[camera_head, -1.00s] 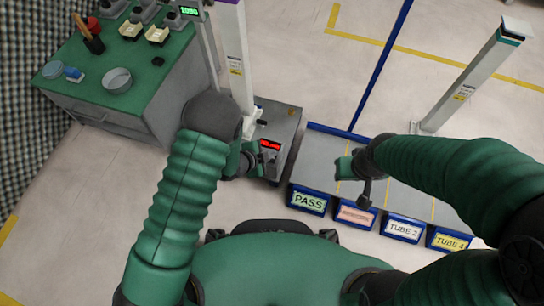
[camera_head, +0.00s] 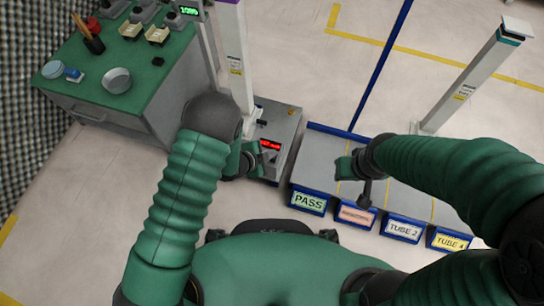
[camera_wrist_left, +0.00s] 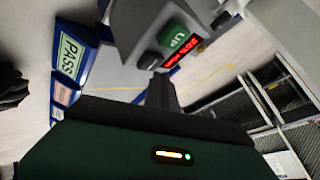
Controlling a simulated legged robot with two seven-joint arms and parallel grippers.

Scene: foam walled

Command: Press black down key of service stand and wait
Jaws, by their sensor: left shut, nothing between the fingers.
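The service stand (camera_head: 277,125) is a grey box with a lit red display, left of the middle in the head view. The left wrist view shows its panel (camera_wrist_left: 135,22) close up, with a green UP key (camera_wrist_left: 174,36), a dark key (camera_wrist_left: 149,60) beside it and the red display (camera_wrist_left: 182,52). My left gripper (camera_head: 266,160) is at the stand's front face. Its shut, empty fingers (camera_wrist_left: 161,80) show just below the dark key; I cannot tell whether they touch it. My right gripper (camera_head: 366,192) hangs over the blue-edged tray area; its jaw state is unclear.
A green-topped bench (camera_head: 150,80) with dishes and small devices stands at the left. A white column (camera_head: 234,55) rises behind the stand. Blue-edged lanes with PASS (camera_head: 308,202) and TUBE labels lie right of the stand. Another post (camera_head: 470,80) stands at the right.

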